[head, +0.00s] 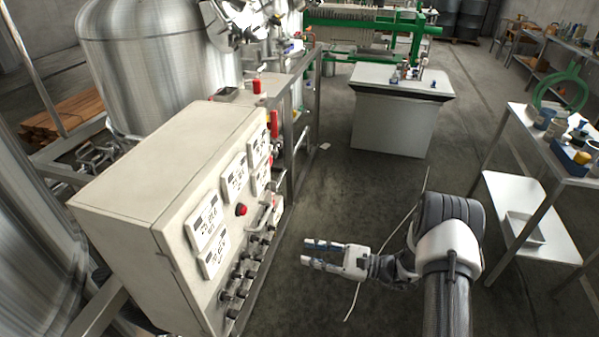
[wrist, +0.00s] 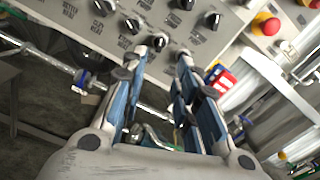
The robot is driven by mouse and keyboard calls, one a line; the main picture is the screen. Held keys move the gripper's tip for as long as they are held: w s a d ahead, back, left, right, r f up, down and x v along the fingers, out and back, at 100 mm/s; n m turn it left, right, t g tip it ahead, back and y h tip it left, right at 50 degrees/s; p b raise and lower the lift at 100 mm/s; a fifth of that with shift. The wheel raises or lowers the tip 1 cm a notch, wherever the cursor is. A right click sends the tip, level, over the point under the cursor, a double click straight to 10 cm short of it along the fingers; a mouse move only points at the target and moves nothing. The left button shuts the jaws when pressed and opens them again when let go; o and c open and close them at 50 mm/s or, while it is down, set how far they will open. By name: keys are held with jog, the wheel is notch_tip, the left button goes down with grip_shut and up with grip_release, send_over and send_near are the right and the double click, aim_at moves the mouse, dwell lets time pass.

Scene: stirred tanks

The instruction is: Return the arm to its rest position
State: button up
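My gripper (head: 306,254) reaches left over the floor in the head view, in front of the control cabinet and apart from it. In the wrist view my gripper (wrist: 186,52) shows two blue-grey fingers, spread apart with nothing held between them. The control cabinet (head: 137,175) is a pale box with labelled plates, a red button (head: 241,210) and rows of black knobs. In the wrist view the cabinet panel (wrist: 215,40) shows black knobs with printed labels beyond the fingertips, and a red button (wrist: 265,24) at the upper right.
Steel tanks (head: 155,60) and a pipe frame stand behind the cabinet. A white bench (head: 395,120) stands at the back. A table (head: 535,140) with small items is at the right, with a lower shelf (head: 525,215).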

jog(key=s+a+r+n+g+h, duration=0.25)
jog(key=s+r+n+g, duration=0.2)
jog(key=s+r, duration=0.35)
jog(key=s+a+r+n+g+h, duration=0.2)
jog(key=s+r+n+g+h, duration=0.3)
jog(key=r, duration=0.6)
jog(key=s+d+r+n+t+h, duration=0.4)
jog(key=s+d, duration=0.1)
jog(key=s, duration=0.3)
jog(key=s+d+r+n+t+h, duration=0.3)
jog(key=s+d+n+t+h, duration=0.1)
jog(key=s, duration=0.5)
jog(key=shift+d+r+h, duration=0.35)
jog(key=shift+d+h, duration=0.3)
jog(key=shift+h, duration=0.1)
jog(key=shift+a+n, duration=0.1)
jog(key=shift+n, duration=0.15)
